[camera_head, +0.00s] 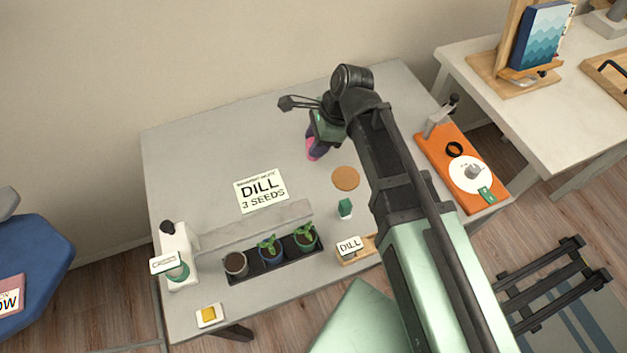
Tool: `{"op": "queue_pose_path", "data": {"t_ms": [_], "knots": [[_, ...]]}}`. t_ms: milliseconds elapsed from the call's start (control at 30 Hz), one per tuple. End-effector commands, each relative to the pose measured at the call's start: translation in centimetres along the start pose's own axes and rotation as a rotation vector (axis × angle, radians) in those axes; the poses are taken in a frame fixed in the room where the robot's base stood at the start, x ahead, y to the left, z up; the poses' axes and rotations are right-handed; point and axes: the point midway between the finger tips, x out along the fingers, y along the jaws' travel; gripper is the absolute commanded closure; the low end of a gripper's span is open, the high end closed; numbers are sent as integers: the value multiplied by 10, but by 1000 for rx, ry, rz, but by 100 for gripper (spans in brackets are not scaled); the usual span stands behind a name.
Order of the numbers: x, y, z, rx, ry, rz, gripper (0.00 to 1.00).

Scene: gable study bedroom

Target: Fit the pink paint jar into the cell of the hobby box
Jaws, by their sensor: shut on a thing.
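My gripper (316,146) is over the back middle of the grey table, its fingers pointing down. It is shut on a small pink thing (311,155), which appears to be the pink paint jar. Most of the jar is hidden by the fingers, and its height above the table is hard to tell. I cannot make out a hobby box or its cell in this view; my arm covers part of the table's right side.
The grey table (205,155) holds a DILL card (261,191), a cork disc (346,178), a small green item (345,208), a black tray (283,268) with pots and a DILL-labelled wooden holder (349,253). An orange board (436,152) lies right. The back left is clear.

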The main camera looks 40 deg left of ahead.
Motion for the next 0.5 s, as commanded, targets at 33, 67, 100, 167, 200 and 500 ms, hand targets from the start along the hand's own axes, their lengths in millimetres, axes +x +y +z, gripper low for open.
{"op": "queue_pose_path", "data": {"t_ms": [33,67,100,167,200,500], "knots": [[34,0,-14,0,0,0,89],[43,0,-18,0,0,0,89],[55,0,-23,0,0,0,89],[71,0,-29,0,0,0,89],[78,0,-32,0,0,0,89],[93,0,-38,0,0,0,89]]}}
